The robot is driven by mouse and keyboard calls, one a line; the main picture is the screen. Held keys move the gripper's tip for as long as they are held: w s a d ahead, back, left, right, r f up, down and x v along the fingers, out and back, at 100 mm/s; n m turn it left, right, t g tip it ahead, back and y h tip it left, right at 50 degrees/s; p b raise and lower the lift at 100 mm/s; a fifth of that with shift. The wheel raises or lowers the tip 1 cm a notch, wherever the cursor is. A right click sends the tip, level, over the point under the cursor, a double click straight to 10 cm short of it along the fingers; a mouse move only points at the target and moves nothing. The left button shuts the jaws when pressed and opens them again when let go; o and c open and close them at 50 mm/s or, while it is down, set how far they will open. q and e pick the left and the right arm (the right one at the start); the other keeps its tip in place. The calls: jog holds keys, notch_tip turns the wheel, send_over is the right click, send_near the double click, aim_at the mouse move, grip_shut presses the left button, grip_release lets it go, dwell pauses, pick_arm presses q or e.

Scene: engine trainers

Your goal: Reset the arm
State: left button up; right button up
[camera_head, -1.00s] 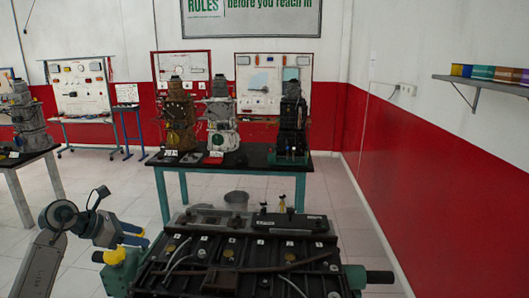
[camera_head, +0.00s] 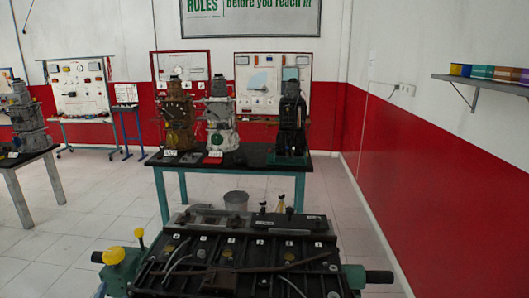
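Neither of my grippers shows in the head view now, and no arm is in the picture. In front of me is a large dark engine trainer (camera_head: 225,262) with numbered tags and cables along its top. A yellow-topped part (camera_head: 114,256) sits at its left end, with a yellow knob (camera_head: 139,235) just above and to the right. A green fitting with a dark rod (camera_head: 375,276) sticks out at its right end.
A dark-topped table (camera_head: 240,160) with several engine models stands behind. A grey bucket (camera_head: 236,200) shows beyond the trainer. Another table (camera_head: 25,158) is at the left. A shelf (camera_head: 485,82) hangs on the right wall. The tiled floor at the left is clear.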

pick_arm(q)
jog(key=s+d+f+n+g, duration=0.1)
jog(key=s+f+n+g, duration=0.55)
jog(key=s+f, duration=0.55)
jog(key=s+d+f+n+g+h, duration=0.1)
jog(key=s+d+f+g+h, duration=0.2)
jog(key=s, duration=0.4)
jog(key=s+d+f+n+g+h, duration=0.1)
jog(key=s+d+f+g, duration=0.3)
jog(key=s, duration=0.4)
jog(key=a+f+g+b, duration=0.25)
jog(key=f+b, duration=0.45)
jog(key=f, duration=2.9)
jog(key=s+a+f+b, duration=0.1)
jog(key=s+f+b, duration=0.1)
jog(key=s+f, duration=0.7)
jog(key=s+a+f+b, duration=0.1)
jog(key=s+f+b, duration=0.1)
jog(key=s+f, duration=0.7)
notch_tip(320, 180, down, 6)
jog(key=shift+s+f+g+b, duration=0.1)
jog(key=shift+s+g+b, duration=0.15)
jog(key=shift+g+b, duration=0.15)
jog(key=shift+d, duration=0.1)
